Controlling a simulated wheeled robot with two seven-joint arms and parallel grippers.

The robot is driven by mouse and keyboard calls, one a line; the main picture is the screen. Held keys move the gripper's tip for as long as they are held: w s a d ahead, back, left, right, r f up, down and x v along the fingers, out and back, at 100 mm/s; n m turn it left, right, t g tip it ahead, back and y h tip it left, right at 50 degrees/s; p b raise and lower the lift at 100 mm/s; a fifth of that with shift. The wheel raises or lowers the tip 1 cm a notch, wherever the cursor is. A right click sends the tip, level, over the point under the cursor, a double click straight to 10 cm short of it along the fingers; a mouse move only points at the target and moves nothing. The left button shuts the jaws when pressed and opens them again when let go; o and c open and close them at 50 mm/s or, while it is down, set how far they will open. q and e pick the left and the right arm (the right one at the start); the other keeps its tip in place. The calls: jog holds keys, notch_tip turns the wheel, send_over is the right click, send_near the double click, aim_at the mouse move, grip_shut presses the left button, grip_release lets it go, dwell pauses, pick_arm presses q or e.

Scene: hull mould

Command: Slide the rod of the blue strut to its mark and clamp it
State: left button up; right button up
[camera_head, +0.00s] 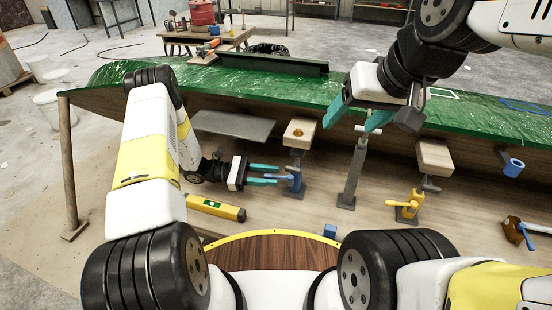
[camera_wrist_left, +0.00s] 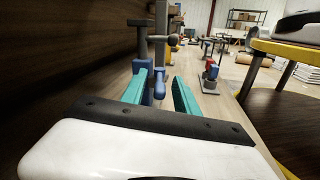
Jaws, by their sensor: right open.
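The blue strut (camera_head: 296,184) stands on the wooden floor below the green hull mould, with a grey rod rising toward a pale wooden pad (camera_head: 300,132). It also shows in the left wrist view (camera_wrist_left: 140,66), with a blue lever (camera_wrist_left: 159,89) at its near side. My left gripper (camera_head: 277,175) has its teal fingers apart at the strut, one on either side of the lever; I cannot tell whether they touch it. My right gripper (camera_head: 360,112) is open, its fingers apart near the top of a grey strut (camera_head: 353,172). Any mark on the rod is too small to see.
A yellow strut (camera_head: 408,207) stands at right under another wooden pad (camera_head: 434,155). A yellow level (camera_head: 216,208) lies on the floor left of the blue strut. The green mould (camera_head: 460,112) overhangs the struts. A mallet-like tool (camera_head: 514,229) lies at far right.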

aim_at(278, 177)
pick_arm(q)
jog(key=shift+s+d, duration=0.2)
jog(key=shift+d, duration=0.95)
jog(key=shift+c, duration=0.3)
grip_shut()
dwell(0.3)
